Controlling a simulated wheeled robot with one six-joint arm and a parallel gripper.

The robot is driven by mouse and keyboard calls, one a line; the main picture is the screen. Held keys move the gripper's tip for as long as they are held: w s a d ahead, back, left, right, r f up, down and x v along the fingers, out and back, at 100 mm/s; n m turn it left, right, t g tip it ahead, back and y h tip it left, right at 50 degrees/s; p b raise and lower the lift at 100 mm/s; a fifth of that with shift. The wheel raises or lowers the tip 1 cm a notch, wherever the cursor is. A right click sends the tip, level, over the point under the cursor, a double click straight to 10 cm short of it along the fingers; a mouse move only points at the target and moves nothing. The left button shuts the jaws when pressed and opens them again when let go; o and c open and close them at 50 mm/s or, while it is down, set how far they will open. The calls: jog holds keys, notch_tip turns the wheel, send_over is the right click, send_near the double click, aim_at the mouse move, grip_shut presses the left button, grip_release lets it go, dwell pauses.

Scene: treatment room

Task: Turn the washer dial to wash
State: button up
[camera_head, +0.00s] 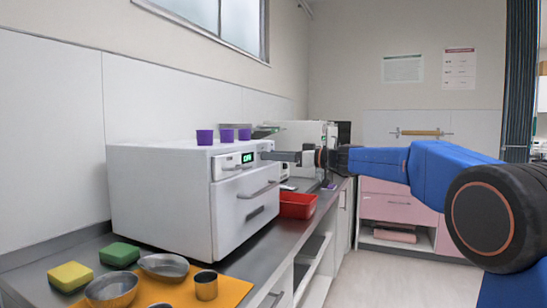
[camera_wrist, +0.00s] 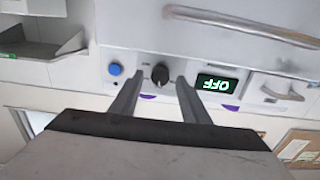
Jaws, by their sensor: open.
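The washer (camera_head: 160,200) is a white box on the counter with a drawer handle on its front. Its lit green display (camera_head: 247,158) reads OFF, upside down in the wrist view (camera_wrist: 217,84). In the wrist view, the black dial (camera_wrist: 160,74) sits between a blue button (camera_wrist: 115,69) and the display. My gripper (camera_wrist: 157,79) is open, with one finger on each side of the dial; contact cannot be told. In the head view my gripper (camera_head: 270,156) reaches the washer's upper front from the right and hides the dial.
Several purple cups (camera_head: 205,137) stand on the washer. A red bin (camera_head: 297,205) is on the counter to the right. Sponges (camera_head: 70,276), metal bowls (camera_head: 112,290) and an orange mat (camera_head: 236,288) lie in front. The floor (camera_head: 390,280) at right is clear.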

jog(key=shift+w+a, duration=0.1)
jog(key=shift+a, duration=0.2)
jog(key=c, duration=1)
jog(key=m, duration=0.5)
jog(key=shift+w+m, duration=0.1)
jog(key=shift+m, duration=0.3)
jog(key=m, duration=0.5)
jog(key=shift+f+m, duration=0.1)
jog(key=shift+m, duration=0.3)
